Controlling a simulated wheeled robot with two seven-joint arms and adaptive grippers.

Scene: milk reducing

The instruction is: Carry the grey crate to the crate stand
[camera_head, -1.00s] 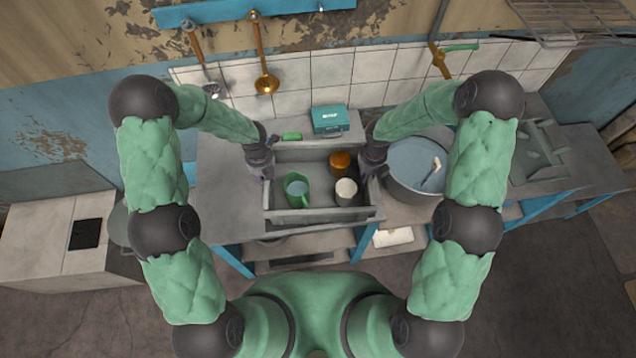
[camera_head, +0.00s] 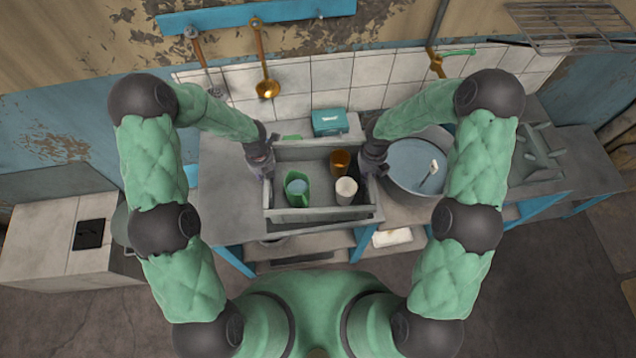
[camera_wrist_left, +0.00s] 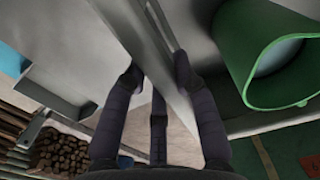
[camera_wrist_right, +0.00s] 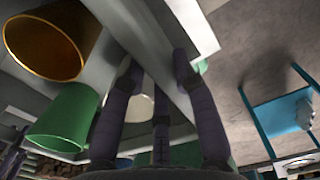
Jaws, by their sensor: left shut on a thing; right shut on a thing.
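The grey crate (camera_head: 318,216) is level in front of me over the worktop. My right gripper (camera_head: 370,171) is shut on the right wall, which also shows in the right wrist view (camera_wrist_right: 155,80). A grey stand with raised posts (camera_head: 540,155), apparently the crate stand, is on the right-hand table.
A large round pot (camera_head: 415,165) with liquid and a utensil stands right of the crate. A teal box (camera_head: 328,122) is behind the crate, near the tiled wall. The worktop (camera_head: 222,200) is bare on the left. Utensils hang above.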

